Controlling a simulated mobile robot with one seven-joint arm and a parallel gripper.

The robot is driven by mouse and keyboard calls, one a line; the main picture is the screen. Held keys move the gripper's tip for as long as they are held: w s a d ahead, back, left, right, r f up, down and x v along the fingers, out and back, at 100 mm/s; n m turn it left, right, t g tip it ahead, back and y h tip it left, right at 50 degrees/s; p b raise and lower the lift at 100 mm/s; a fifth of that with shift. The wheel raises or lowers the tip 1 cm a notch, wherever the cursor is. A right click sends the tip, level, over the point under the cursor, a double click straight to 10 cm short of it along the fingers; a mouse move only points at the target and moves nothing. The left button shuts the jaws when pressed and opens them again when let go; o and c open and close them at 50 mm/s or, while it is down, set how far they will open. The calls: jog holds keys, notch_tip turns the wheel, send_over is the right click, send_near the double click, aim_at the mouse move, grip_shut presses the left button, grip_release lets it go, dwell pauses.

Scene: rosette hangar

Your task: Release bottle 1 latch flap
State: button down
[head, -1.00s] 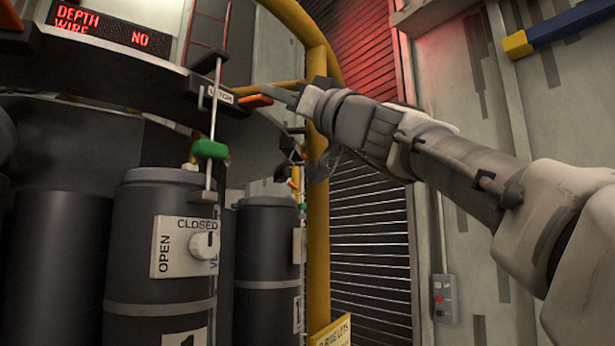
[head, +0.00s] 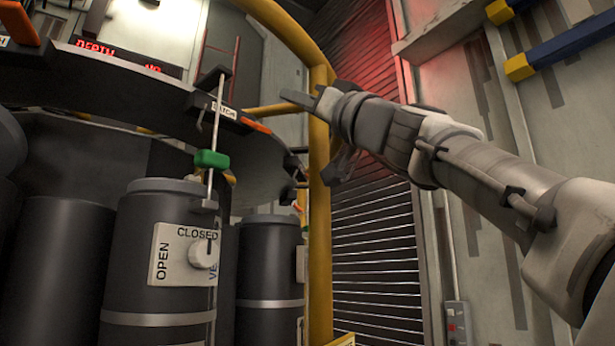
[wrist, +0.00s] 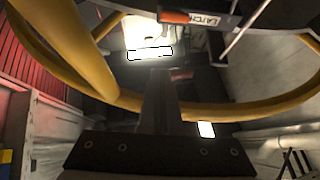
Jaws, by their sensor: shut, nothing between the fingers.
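The orange latch flap (head: 256,125) sits on the dark ring's edge beside a white LATCH label (head: 224,110), above bottle 1 (head: 135,265), a dark grey drum with a lighter band. In the wrist view the flap (wrist: 176,17) and its label (wrist: 211,20) show at the top edge. My gripper (head: 300,97) is shut and empty. In the head view it appears above and right of the flap, with a gap between. In the wrist view my fingers (wrist: 160,97) point up the picture, below the flap. I cannot tell whether the flap is released.
A thin rod with a green block (head: 212,159) stands by bottle 1. The bottle carries an OPEN/CLOSED plate with a white knob (head: 202,255). A yellow tubular rail (head: 319,200) stands close to my gripper and also curves across the wrist view (wrist: 250,111). A second drum (head: 268,260) stands behind.

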jog(key=s+d+f+b, duration=0.3)
jog(key=f+b, duration=0.1)
jog(key=f, duration=0.2)
jog(key=shift+s+d+f+b, duration=0.15)
jog(key=shift+d+b, duration=0.05)
jog(key=shift+b, duration=0.2)
dwell(0.3)
